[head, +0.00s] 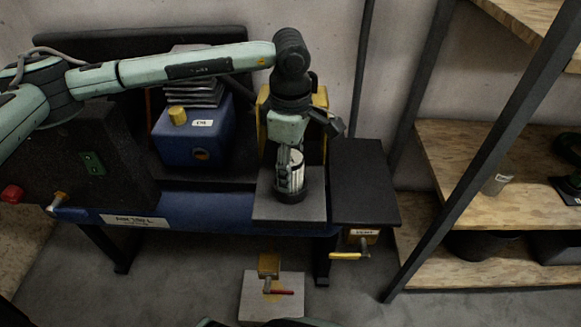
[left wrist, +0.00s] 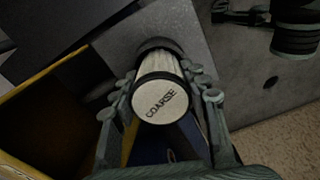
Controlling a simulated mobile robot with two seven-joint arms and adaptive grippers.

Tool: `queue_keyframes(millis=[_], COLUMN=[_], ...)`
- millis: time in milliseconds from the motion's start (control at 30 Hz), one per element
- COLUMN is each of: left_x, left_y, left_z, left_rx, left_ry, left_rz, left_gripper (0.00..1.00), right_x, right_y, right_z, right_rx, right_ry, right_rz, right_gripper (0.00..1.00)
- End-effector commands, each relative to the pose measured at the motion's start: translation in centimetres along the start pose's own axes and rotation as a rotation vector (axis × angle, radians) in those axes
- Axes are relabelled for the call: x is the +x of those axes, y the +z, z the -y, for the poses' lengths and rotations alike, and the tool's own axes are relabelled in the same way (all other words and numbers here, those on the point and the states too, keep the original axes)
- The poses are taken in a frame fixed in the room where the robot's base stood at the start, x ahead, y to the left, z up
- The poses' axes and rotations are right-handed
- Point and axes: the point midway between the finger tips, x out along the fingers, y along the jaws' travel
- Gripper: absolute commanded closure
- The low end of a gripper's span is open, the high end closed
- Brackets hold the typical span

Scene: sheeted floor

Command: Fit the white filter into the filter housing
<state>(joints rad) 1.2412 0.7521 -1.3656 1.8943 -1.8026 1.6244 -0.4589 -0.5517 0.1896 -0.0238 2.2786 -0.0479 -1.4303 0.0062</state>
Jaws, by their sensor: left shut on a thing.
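The white filter (head: 297,172) is a pleated cylinder standing upright above the grey plate on the bench. In the left wrist view its light end cap (left wrist: 160,102) has a dark rim and reads COARSE. My left gripper (head: 287,178) points down, with its fingers shut on both sides of the filter. The filter housing (head: 292,196) appears as a dark round ring on the grey plate, at the filter's lower end. It also shows past the filter in the left wrist view (left wrist: 158,45). The fingers and filter hide its inside, so depth of fit cannot be told. My right gripper is not in view.
A yellow frame (head: 263,110) stands close behind my left gripper. A blue box (head: 190,140) with a yellow knob is to the left. A dark panel (head: 362,185) lies to the right. Valves with red (head: 280,292) and yellow (head: 348,256) handles sit lower down.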

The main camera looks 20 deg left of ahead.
Motion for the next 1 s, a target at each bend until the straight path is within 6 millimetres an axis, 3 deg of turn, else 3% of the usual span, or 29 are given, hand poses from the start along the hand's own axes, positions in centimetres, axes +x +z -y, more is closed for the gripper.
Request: queue_keyframes(millis=[300, 533, 567, 700, 1000], left_x=[0.4, 0.7, 0.6, 0.6, 0.6], left_y=[0.0, 0.0, 0.0, 0.0, 0.0], left_z=[0.0, 0.0, 0.0, 0.0, 0.0], left_rx=[0.001, 0.001, 0.001, 0.001, 0.001], left_ry=[0.002, 0.002, 0.002, 0.001, 0.002], left_rz=[0.0, 0.0, 0.0, 0.0, 0.0], left_gripper=[0.86, 0.86, 0.53, 0.36, 0.35], right_x=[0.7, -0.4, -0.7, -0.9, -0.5], right_y=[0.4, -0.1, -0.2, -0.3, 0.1], right_z=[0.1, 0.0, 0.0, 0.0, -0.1], right_rx=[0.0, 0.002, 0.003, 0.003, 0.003], right_ry=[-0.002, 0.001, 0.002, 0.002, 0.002], right_rz=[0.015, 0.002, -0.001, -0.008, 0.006], right_gripper=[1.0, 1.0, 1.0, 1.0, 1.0])
